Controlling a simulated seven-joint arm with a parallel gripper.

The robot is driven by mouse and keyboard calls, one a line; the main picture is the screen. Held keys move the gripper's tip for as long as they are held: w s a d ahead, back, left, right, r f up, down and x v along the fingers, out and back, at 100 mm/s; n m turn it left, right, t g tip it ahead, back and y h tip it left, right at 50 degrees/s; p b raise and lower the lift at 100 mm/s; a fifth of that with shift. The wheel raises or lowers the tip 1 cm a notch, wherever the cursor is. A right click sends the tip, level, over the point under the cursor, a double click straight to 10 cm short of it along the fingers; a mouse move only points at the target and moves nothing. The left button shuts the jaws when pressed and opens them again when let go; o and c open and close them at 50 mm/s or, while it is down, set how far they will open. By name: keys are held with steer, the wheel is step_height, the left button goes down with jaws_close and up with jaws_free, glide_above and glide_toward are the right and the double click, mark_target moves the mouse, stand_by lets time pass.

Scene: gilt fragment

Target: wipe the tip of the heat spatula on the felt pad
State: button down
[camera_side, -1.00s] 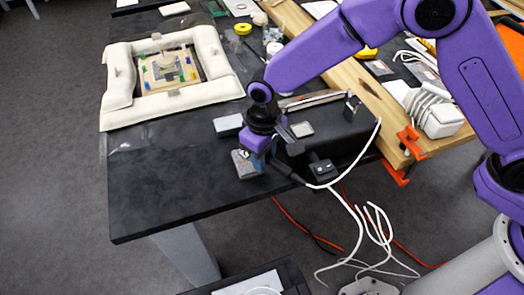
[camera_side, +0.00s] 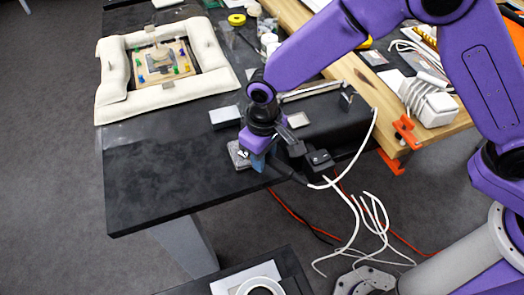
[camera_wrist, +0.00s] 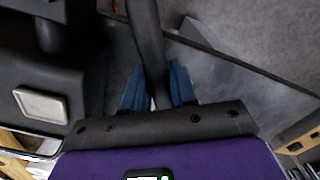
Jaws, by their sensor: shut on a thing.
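My gripper (camera_side: 258,163) is low over the black table near its front edge, with blue fingers pointing down. In the wrist view the fingers (camera_wrist: 158,90) are shut on the dark handle of the heat spatula (camera_wrist: 147,40). In the side view the spatula's dark handle (camera_side: 288,175) slants down right from the fingers to a white cable. Its tip is hidden in both views. A small grey square, perhaps the felt pad (camera_side: 236,153), lies just left of the fingers, partly covered by my gripper. I cannot tell if the tip touches it.
A black box (camera_side: 335,122) with a pale square on top stands right of my gripper; the square shows in the wrist view (camera_wrist: 40,105). A padded white frame (camera_side: 112,80) holds a fragment at back left. The front-left table is clear.

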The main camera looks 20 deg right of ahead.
steer(key=shift+w, duration=0.1)
steer(key=shift+w, duration=0.9)
steer(key=shift+w+d, duration=0.1)
steer(key=shift+w, duration=0.05)
steer(key=shift+w, duration=0.85)
steer(key=shift+s, duration=0.1)
steer(key=shift+s, duration=0.95)
steer(key=shift+s, duration=0.1)
steer(key=shift+s, duration=0.9)
steer(key=shift+r, duration=0.1)
